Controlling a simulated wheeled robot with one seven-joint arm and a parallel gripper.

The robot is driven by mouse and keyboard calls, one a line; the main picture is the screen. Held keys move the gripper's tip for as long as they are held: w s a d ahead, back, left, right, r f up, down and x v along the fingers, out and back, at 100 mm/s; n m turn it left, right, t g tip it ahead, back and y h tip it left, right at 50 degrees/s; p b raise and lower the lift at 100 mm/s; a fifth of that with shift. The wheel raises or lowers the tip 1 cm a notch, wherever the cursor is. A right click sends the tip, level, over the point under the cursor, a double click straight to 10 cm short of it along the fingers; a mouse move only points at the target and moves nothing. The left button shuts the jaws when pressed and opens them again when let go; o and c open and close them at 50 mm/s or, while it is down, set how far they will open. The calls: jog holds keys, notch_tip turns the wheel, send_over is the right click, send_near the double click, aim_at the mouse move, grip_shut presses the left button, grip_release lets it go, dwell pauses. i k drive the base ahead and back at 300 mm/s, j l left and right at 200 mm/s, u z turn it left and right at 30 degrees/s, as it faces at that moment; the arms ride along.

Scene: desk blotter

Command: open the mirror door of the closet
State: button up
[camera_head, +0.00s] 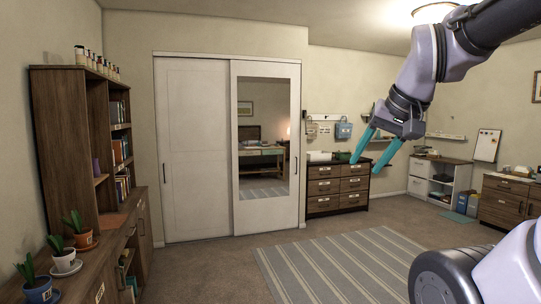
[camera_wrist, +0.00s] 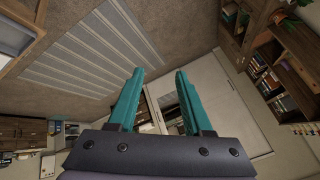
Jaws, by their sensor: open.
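The closet has two white sliding doors on the back wall. The mirror door (camera_head: 266,214) is the right one, with a tall mirror (camera_head: 262,140) that reflects a desk and a lamp. It overlaps the plain door (camera_head: 195,150) at the left, and both look closed. Dark handles show at the mirror door's right edge (camera_head: 297,165) and the plain door's left edge (camera_head: 164,172). My gripper (camera_head: 368,162) is raised at the right, open and empty, well in front of the closet. In the wrist view its teal fingers (camera_wrist: 156,92) are apart, and the closet shows tilted beyond them.
A dark drawer cabinet (camera_head: 338,187) stands just right of the closet. A wooden bookshelf (camera_head: 75,150) with a low cabinet and potted plants lines the left side. A striped rug (camera_head: 345,262) lies on the carpet, with open floor before the closet.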

aim_at(265, 96)
jog(key=i, duration=5.15)
jog(key=i+z, duration=0.2)
jog(key=i, duration=0.25)
jog(key=i+j+z, duration=0.2)
jog(key=i, duration=0.2)
jog(key=i+z, duration=0.15)
jog(key=i, duration=0.3)
jog(key=i+j+z, duration=0.2)
jog(key=i, duration=0.2)
